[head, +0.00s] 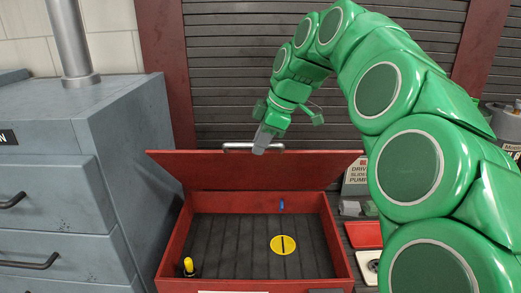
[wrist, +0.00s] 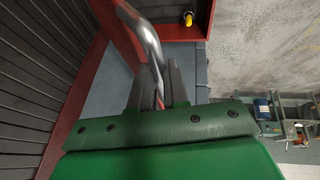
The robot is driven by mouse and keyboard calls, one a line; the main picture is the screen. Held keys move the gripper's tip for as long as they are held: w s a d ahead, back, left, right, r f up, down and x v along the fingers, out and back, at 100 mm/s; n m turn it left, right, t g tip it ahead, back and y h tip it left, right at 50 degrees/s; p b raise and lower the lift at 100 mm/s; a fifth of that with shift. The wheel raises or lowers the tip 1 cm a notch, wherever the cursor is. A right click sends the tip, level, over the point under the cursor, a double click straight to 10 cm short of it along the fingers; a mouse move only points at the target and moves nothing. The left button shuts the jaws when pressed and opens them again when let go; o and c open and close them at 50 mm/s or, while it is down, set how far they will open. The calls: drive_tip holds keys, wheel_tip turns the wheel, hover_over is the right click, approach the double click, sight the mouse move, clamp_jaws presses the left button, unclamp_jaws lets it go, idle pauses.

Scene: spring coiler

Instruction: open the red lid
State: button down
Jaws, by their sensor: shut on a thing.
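The red lid (head: 190,172) stands raised at the back of a red box (head: 343,245), tilted up, with the box open below it. A metal bar handle (head: 238,146) runs along the lid's top edge. My gripper (head: 260,146) is at the right part of this handle. In the wrist view, the grey fingers of my gripper (wrist: 160,92) are closed around the curved metal handle (wrist: 146,38).
Inside the box are a yellow disc (head: 283,245), a small blue piece (head: 282,205) and a yellow-topped knob (head: 188,265). A grey drawer cabinet (head: 50,190) stands close on the left. A red tray (head: 363,235) and labelled equipment lie right. A slatted shutter (head: 230,70) is behind.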

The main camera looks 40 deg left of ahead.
drive_tip(key=shift+w+a+f, duration=0.2)
drive_tip(key=shift+w+f, duration=0.15)
drive_tip(key=shift+w, duration=0.25)
drive_tip(key=c, duration=1.3)
unclamp_jaws()
drive_tip(key=shift+a, duration=0.1)
drive_tip(key=shift+o, duration=0.9)
drive_tip(key=shift+s+r, duration=0.15)
drive_tip(key=shift+r, duration=0.1)
drive_tip(key=shift+r, duration=0.1)
drive_tip(key=shift+v, duration=3.7)
